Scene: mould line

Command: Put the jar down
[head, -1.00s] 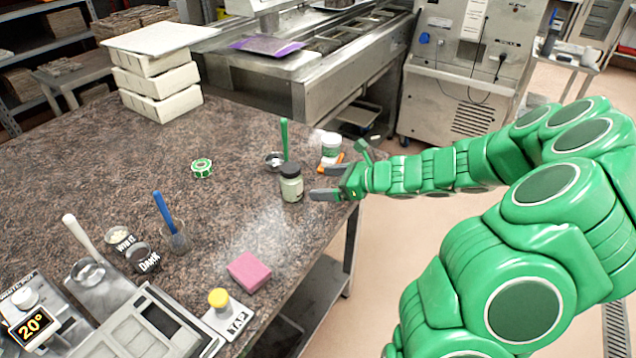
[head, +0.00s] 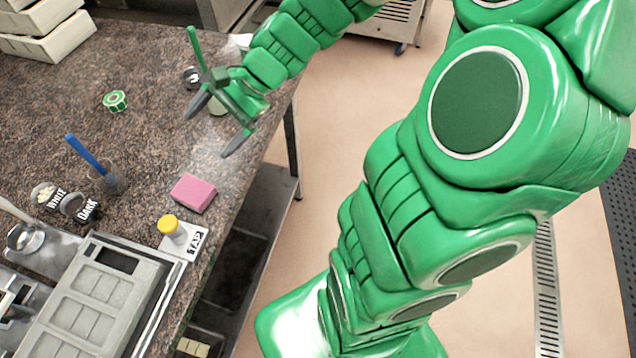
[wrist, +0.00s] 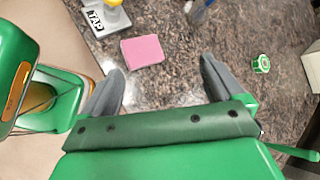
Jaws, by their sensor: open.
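The jar (head: 217,108) stands on the brown speckled table near its right edge. In the head view only a pale part of it shows, behind my gripper, which hides the rest. I cannot make the jar out in the wrist view. My gripper (head: 207,134) is open, with its two grey fingers spread wide, on the near side of the jar. In the wrist view the space between its fingers (wrist: 160,76) holds only bare tabletop. I cannot tell whether any part of the gripper touches the jar.
A pink block (head: 193,193) and a yellow-topped tap tester (head: 171,228) stand nearer. A green tape roll (head: 115,101) lies left. A blue-handled tool (head: 90,157) stands in a cup. Stacked white trays (head: 45,28) are at the back left. The table between jar and tape is clear.

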